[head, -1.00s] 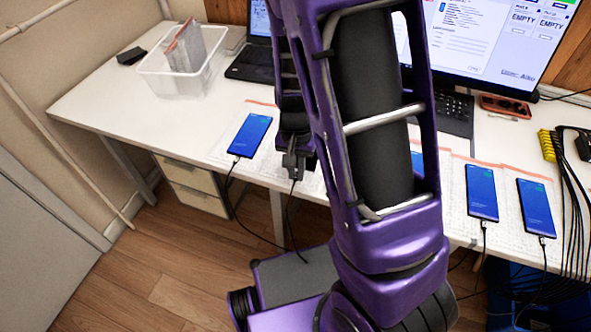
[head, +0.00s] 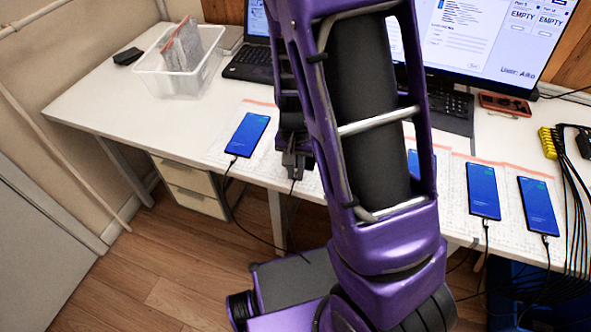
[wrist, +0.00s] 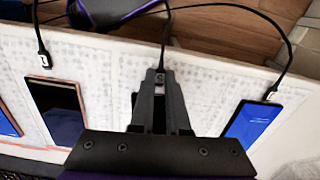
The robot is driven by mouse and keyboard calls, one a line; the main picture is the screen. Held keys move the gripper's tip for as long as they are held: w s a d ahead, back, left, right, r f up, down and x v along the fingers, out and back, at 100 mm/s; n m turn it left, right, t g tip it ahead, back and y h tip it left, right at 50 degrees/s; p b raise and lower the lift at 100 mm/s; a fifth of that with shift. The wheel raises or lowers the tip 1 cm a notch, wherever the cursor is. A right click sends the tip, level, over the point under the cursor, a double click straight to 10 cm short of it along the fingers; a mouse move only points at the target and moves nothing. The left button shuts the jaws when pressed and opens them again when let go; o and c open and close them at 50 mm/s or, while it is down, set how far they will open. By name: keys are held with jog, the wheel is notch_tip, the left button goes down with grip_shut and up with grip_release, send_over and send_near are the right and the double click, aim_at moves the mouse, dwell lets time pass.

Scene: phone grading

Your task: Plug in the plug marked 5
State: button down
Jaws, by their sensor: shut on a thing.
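My gripper (head: 293,166) hangs over the desk's front edge, right of the leftmost lit phone (head: 247,135). In the wrist view its fingers (wrist: 161,104) are shut on a black cable plug (wrist: 160,77) with a small pale label; its mark is too small to read surely. The cable runs away from the gripper over the desk edge. Whatever lies under the gripper is hidden by it. In the wrist view a dark-screened phone (wrist: 58,112) lies left of the gripper, with a labelled plug (wrist: 44,59) near its end. A lit blue phone (wrist: 254,122) with a plug (wrist: 271,94) lies right.
More lit phones lie on the right of the desk (head: 110,100), two clearly visible (head: 483,190) (head: 538,206) with cables. A white bin (head: 175,78), laptop (head: 250,62) and monitor (head: 490,45) stand behind. A black cable bundle (head: 572,190) hangs at right.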

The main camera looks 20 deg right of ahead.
jog(key=shift+w+d+f, duration=0.1)
jog(key=shift+w+d, duration=0.2)
jog(key=shift+w, duration=0.2)
dwell(2.4)
jog(key=c, duration=0.8)
grip_release()
jog(key=shift+s+a+r+p, duration=0.1)
jog(key=shift+s+r+p, duration=0.05)
jog(key=shift+r+p, duration=0.7)
jog(key=shift+s+a+r+p, duration=0.1)
jog(key=shift+s+r+p, duration=0.05)
jog(key=shift+r+p, duration=0.65)
jog(key=shift+s+a+r+p, duration=0.1)
jog(key=shift+s+r+p, duration=0.05)
jog(key=shift+r+p, duration=0.7)
jog(key=shift+w, duration=0.1)
